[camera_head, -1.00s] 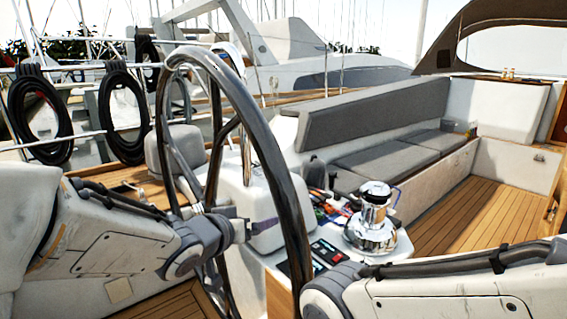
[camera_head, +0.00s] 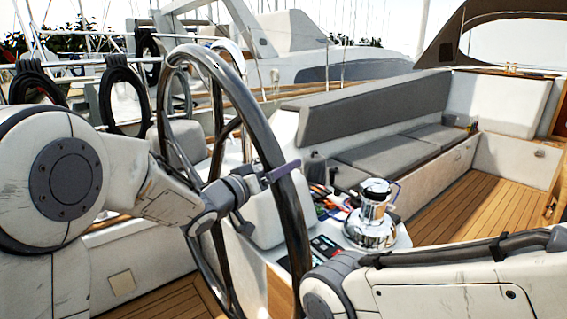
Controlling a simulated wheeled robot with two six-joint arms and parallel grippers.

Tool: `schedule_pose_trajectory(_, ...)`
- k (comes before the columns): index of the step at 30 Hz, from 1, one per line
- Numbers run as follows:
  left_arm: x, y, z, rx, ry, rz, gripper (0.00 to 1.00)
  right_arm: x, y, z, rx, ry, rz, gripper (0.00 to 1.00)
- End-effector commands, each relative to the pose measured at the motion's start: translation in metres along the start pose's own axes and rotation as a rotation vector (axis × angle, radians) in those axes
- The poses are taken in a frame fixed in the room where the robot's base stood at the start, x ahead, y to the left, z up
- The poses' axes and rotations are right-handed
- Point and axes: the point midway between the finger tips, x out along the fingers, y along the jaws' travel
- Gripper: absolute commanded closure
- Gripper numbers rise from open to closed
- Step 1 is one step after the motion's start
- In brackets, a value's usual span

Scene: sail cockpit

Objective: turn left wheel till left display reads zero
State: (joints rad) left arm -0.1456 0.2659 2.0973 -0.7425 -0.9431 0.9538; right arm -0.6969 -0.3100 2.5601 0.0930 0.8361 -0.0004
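The left wheel (camera_head: 262,128) is a large dark glossy ring with metal spokes, standing upright in the middle of the view. My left gripper (camera_head: 280,172) is at the wheel's right-hand rim. One purple-grey finger crosses in front of the rim; whether it touches the rim or the other finger lies behind it cannot be told. My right arm comes in at the lower right, and its gripper is out of view. A panel with small dark displays (camera_head: 326,247) sits behind the rim, partly covered by it. No reading is legible.
A chrome winch (camera_head: 372,217) stands on the console right of the wheel, with coloured items (camera_head: 328,207) beside it. A grey cushioned bench (camera_head: 385,150) runs behind. The wooden floor (camera_head: 465,200) is clear at right. Coiled dark ropes (camera_head: 122,98) hang at left.

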Motion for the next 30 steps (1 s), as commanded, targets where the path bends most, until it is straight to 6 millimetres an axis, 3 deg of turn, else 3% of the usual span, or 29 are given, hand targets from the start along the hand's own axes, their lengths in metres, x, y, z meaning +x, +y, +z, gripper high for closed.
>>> schedule_pose_trajectory(6,0.019,0.000,0.000,0.001,-0.001,-0.001,0.06,-0.005,0.000,0.000,0.000,0.000,0.000,0.50)
schedule_pose_trajectory(14,0.021,-0.001,0.000,0.001,0.000,-0.002,0.06,-0.005,0.000,0.000,0.000,0.000,0.000,0.50)
schedule_pose_trajectory(15,0.021,-0.001,0.000,0.001,0.000,-0.002,0.10,-0.005,0.000,0.000,0.000,0.000,0.000,0.50)
schedule_pose_trajectory(17,0.020,-0.001,0.000,0.001,0.000,-0.002,0.33,-0.005,0.000,0.000,0.000,0.000,0.000,0.50)
schedule_pose_trajectory(22,0.020,0.000,0.000,0.001,0.000,-0.002,0.98,-0.005,0.000,0.000,0.000,0.000,0.000,0.50)
schedule_pose_trajectory(30,0.023,0.003,0.011,0.010,-0.001,0.007,1.00,0.005,0.000,0.000,0.000,0.000,0.000,0.50)
